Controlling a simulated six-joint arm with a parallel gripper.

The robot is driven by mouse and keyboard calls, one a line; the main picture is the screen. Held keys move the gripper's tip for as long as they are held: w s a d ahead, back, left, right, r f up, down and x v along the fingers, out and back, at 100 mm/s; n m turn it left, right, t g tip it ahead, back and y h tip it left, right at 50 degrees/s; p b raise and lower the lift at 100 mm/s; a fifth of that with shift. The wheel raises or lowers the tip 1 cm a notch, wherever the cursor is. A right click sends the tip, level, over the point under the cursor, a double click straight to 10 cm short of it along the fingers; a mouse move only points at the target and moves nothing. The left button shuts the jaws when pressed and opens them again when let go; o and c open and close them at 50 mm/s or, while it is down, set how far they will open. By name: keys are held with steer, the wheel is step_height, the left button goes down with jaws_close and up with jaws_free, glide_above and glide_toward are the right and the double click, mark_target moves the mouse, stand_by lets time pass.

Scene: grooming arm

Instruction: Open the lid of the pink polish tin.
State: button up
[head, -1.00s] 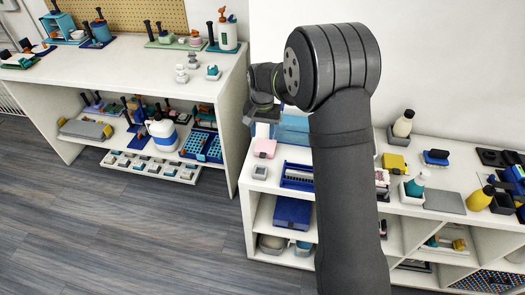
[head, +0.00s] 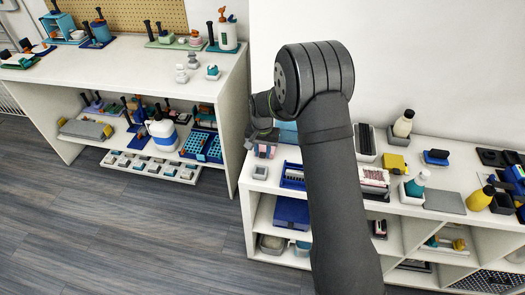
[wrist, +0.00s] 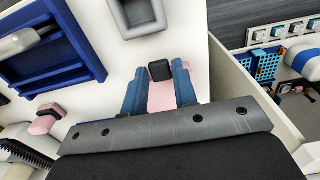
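The pink polish tin (wrist: 160,98) is on the white counter, partly hidden by my gripper in the wrist view. A small black tab (wrist: 160,70) shows at its far edge. In the head view, part of the tin (head: 265,151) shows under the end of my arm. My gripper (wrist: 158,75) has its two blue fingers apart, one on each side of the tin. I cannot tell whether they touch it. The tin looks closed, but its lid seam is hidden.
A grey square dish (wrist: 118,22) and a blue tray (wrist: 62,52) lie on the counter near the tin. A pink-topped item (wrist: 46,118) and a black brush (wrist: 30,150) are at the left. The counter edge is close on the tin's right.

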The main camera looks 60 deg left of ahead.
jaws_close()
